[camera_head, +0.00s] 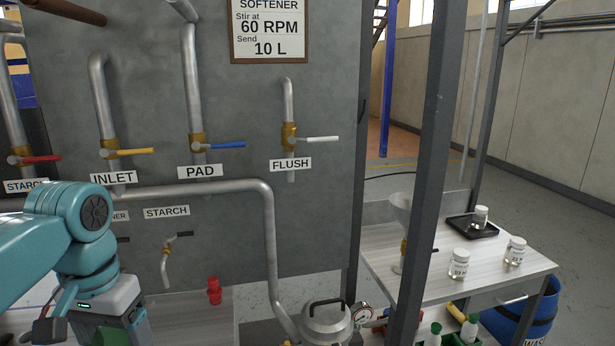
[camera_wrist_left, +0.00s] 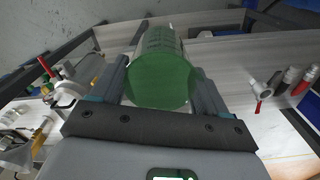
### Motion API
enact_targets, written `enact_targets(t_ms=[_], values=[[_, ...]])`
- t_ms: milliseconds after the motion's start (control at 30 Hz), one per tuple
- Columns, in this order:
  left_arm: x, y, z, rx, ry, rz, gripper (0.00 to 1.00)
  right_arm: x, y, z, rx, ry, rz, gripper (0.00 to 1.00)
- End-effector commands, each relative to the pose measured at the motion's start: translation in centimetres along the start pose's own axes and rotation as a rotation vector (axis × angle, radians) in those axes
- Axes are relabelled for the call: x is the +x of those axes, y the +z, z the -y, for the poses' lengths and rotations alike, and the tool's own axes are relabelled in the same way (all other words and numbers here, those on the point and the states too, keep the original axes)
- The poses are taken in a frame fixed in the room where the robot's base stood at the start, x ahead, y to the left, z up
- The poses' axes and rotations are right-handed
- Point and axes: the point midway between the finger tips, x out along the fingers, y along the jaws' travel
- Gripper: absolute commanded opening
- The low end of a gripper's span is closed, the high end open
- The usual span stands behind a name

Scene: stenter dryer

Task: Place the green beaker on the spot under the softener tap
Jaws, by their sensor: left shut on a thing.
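The green beaker (camera_wrist_left: 163,80) is between the two fingers of my left gripper (camera_wrist_left: 163,92) in the left wrist view, and the gripper is shut on it. In the head view the arm comes in at the lower left, and its fingertips and the beaker are not clearly seen. The softener label (camera_head: 120,216) is partly covered by my arm, only its last letters showing. The tap beneath it is mostly hidden. The spot under it cannot be made out. My right gripper is in neither view.
The starch tap (camera_head: 166,262) sticks out right of the softener label. A red container (camera_head: 214,290) stands on the bench (camera_head: 190,310) below. A grey pipe (camera_head: 270,240) runs down farther right. A side table (camera_head: 460,250) holds jars and a black tray (camera_head: 472,228).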

Motion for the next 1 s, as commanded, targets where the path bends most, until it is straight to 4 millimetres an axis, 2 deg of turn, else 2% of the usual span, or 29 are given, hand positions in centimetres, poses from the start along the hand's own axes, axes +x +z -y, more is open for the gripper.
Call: enact_targets(t_ms=[67, 333, 467, 700, 767, 833, 1000], values=[[0.3, -0.1, 0.1, -0.001, 0.0, 0.002, 0.45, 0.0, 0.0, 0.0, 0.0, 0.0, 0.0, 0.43], [6.4, -0.7, -1.2, 0.046, 0.0, 0.007, 0.45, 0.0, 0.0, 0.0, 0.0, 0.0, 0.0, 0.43], [11.2, -1.2, -2.2, 0.059, 0.001, 0.01, 0.45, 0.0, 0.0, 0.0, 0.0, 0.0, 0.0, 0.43], [21.3, -1.5, -5.1, 0.04, 0.001, 0.012, 0.45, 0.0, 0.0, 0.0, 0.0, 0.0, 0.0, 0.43], [23.1, -1.7, -5.9, 0.021, 0.001, 0.009, 0.45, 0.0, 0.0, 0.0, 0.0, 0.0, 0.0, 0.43], [24.1, -2.6, -6.6, -0.017, 0.001, 0.003, 0.45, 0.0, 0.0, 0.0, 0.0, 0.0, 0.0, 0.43], [24.0, -3.8, -6.9, -0.069, 0.001, -0.002, 0.45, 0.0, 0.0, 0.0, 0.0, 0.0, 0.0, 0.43]])
